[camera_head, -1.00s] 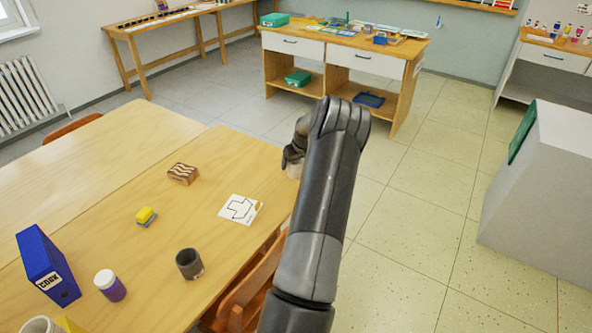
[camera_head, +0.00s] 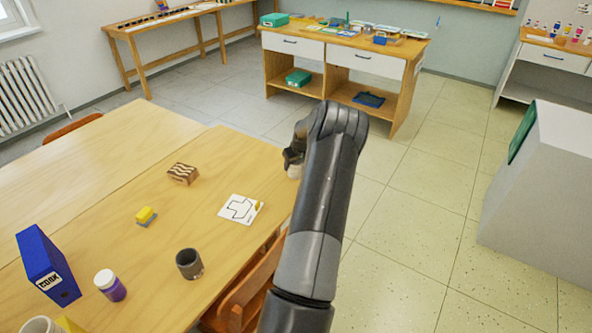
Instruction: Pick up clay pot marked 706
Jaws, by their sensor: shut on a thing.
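My gripper (camera_head: 291,160) is at the right edge of the wooden table (camera_head: 120,240), largely hidden behind my own forearm. It is shut on a small pale pot-like thing (camera_head: 294,172), of which only a sliver shows below the fingers. No marking can be read on it, and I cannot tell whether it touches the table. A dark grey pot (camera_head: 189,264) stands upright on the near part of the table, apart from my gripper. It has a small pale patch low on its side, too small to read.
On the table are a card with an outline (camera_head: 240,209), a wavy-patterned block (camera_head: 183,173), a yellow and blue sponge-like block (camera_head: 146,217), a blue binder (camera_head: 47,265) and a purple jar (camera_head: 110,285). A wooden chair (camera_head: 240,297) stands close by. Floor to the right is open.

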